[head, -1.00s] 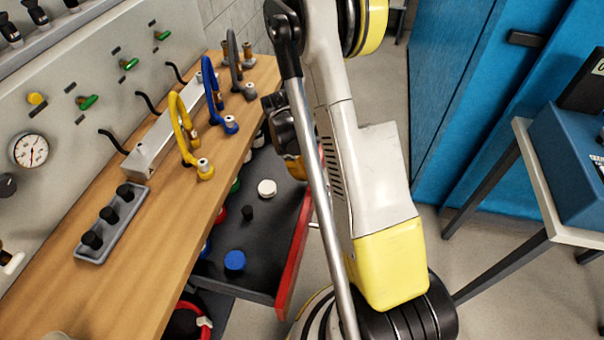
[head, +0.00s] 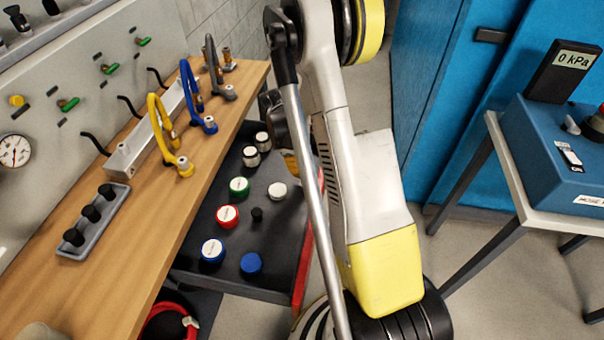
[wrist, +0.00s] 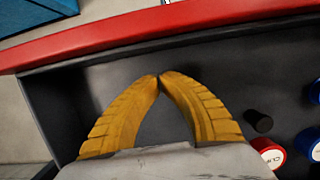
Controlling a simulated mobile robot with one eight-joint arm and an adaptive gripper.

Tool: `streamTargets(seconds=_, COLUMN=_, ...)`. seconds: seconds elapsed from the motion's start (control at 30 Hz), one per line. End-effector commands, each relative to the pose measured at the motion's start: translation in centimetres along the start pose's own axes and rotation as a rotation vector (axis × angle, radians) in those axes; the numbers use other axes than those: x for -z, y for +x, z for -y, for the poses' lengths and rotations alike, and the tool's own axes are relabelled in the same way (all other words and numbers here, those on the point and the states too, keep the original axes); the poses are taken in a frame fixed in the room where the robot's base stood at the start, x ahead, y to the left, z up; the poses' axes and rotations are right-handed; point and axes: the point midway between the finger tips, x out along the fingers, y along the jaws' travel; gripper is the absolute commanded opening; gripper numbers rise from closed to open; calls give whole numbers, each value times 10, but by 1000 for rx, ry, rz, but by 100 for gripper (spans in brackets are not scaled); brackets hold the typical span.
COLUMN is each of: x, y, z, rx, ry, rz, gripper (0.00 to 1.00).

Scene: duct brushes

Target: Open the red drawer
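The red drawer stands pulled out from under the wooden bench. Its red front edge (head: 301,268) shows beside my arm in the head view, and its dark inside (head: 215,275) is exposed. In the wrist view the red front (wrist: 90,46) runs across the top. My gripper (wrist: 159,77) has its two yellow fingers together at the tips, over the drawer's dark interior just behind the red front. No object shows between the tips; whether they touch the front is unclear. In the head view my gripper (head: 290,163) is mostly hidden by my arm.
The drawer holds several round caps, including a blue one (head: 251,263) and a green one (head: 239,187). The wooden bench (head: 130,240) carries coloured hoses. A table with a blue box (head: 560,160) stands at right. Floor shows between.

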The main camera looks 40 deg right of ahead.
Motion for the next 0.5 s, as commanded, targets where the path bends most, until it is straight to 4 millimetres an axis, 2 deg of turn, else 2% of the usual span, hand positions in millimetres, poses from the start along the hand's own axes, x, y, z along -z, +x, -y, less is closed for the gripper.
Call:
streamTargets(seconds=0.3, x=0, y=-69, z=0, rx=1, ry=-1, rz=1, gripper=0)
streamTargets(seconds=0.5, x=0, y=-100, z=0, rx=1, ry=-1, rz=1, gripper=0)
